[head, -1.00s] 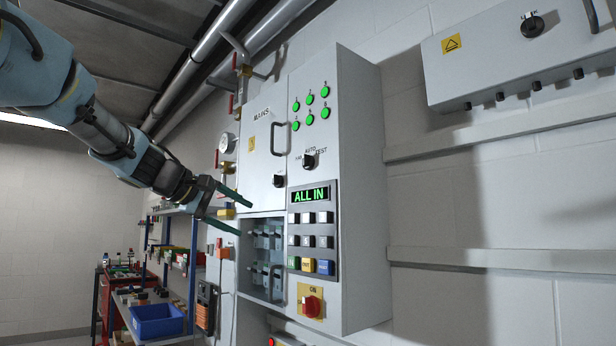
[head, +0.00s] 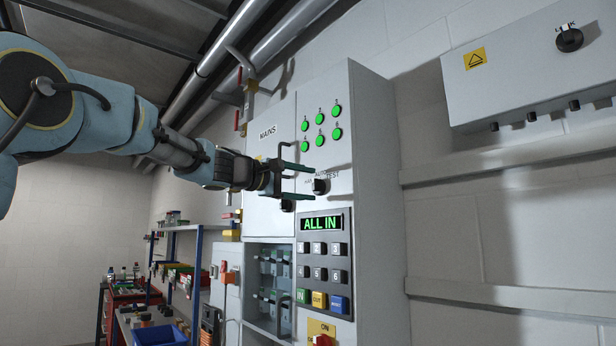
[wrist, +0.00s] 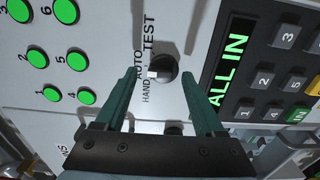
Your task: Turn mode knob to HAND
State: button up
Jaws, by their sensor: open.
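The mode knob (head: 321,187) is a round black knob on the grey panel face, below the green lamps and above the display. In the wrist view the knob (wrist: 165,70) has a white mark on its left side, facing about the AUTO label. HAND is printed lower left of the knob and TEST above it. My gripper (head: 311,182) is open in front of the panel, its green fingers pointing at the knob. In the wrist view my gripper (wrist: 159,73) has one finger on each side of the knob, with gaps; contact is not visible.
A display (head: 321,223) reading ALL IN and a keypad (head: 325,274) sit below the knob. A door handle (head: 286,160) and another black knob (head: 288,206) are close to my gripper. Several green lamps (head: 320,126) are above.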

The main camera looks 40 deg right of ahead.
jog(key=shift+d, duration=0.45)
